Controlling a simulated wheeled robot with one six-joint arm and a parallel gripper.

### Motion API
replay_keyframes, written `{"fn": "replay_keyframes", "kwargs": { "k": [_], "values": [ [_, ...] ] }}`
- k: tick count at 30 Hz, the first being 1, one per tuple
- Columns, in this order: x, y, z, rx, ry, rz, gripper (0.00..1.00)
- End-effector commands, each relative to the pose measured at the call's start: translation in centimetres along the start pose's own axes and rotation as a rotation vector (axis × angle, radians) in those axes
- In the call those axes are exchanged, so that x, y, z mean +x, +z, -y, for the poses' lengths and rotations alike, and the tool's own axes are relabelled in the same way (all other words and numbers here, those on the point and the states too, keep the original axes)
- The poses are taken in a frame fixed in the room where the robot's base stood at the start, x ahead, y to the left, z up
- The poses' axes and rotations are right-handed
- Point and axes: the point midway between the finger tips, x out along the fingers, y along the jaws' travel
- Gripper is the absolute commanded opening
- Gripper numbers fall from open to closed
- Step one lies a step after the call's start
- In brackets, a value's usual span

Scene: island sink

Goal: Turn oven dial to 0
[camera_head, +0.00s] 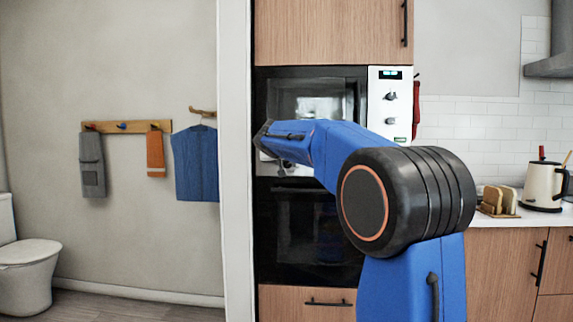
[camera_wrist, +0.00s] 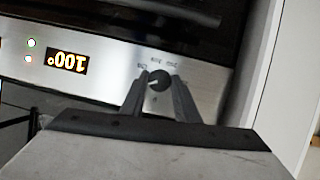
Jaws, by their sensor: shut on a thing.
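The oven dial (camera_wrist: 159,79) is a small dark round knob on the oven's steel front panel (camera_wrist: 112,72) in the wrist view. Printed marks ring it, too blurred to read with certainty. My gripper (camera_wrist: 159,86) has one finger on each side of the dial and is shut on it. The lit oven display (camera_wrist: 67,62) appears upside down and seems to read 100°. In the head view the oven (camera_head: 285,225) is built into the tall cabinet, and my blue arm covers much of its panel. The dial cannot be made out there.
A microwave (camera_head: 390,100) with its own knobs sits above the oven. Wooden cabinet doors (camera_head: 330,30) are above. A white wall edge (camera_head: 236,160) stands close on the left. A kettle (camera_head: 543,185) and a toast rack with bread (camera_head: 497,200) stand on the right counter.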

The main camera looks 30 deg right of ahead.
Motion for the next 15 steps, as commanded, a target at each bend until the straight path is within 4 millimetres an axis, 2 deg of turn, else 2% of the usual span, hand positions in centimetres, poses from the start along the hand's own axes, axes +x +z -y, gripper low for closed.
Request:
{"fn": "replay_keyframes", "kwargs": {
  "k": [8,15],
  "values": [
    [-0.03,0.06,0.26,-0.138,0.056,-0.006,0.06],
    [0.04,0.19,0.46,-0.339,0.14,-0.015,0.06]
  ]
}}
